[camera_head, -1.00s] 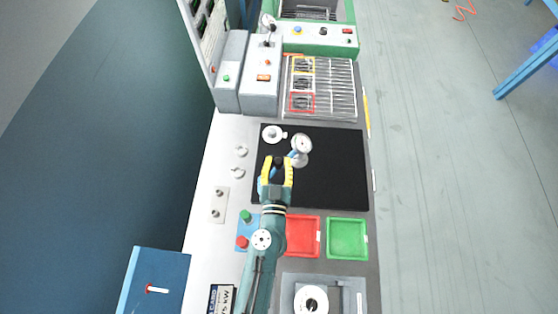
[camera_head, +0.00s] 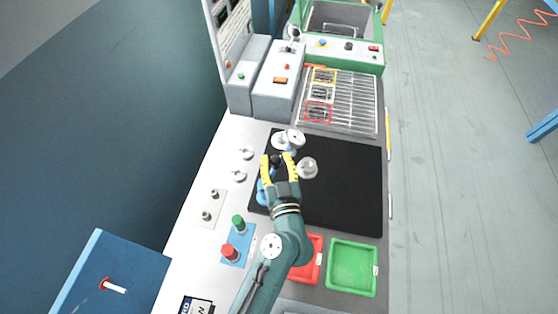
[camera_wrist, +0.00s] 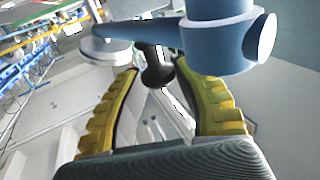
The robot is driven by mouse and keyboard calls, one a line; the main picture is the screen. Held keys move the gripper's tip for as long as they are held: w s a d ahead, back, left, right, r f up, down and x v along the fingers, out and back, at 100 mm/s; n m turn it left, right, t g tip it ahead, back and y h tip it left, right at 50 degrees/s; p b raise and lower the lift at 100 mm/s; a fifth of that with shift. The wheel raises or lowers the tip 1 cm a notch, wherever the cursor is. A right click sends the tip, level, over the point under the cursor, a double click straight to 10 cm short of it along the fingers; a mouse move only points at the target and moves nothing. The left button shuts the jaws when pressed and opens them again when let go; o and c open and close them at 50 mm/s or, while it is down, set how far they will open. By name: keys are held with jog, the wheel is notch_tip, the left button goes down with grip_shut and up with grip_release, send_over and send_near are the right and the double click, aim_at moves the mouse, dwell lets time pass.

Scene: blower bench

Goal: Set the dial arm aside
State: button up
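The dial arm is a blue swing arm (camera_wrist: 222,40) with a round dial (camera_head: 294,138) at its far end and a black knob (camera_wrist: 155,66). In the wrist view the arm crosses the top, with the thick blue post at right and the pale disc of the dial end (camera_wrist: 106,48) at left.
A wire rack (camera_head: 350,105) with coloured frames lies beyond the mat. A red tray (camera_head: 314,262) and a green tray (camera_head: 352,267) are at the near side. Green and red buttons (camera_head: 229,252) stand left of my arm. The mat's right half is clear.

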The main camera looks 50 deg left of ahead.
jog(key=o, duration=0.4)
jog(key=shift+o, duration=0.2)
jog(key=v, duration=1.2)
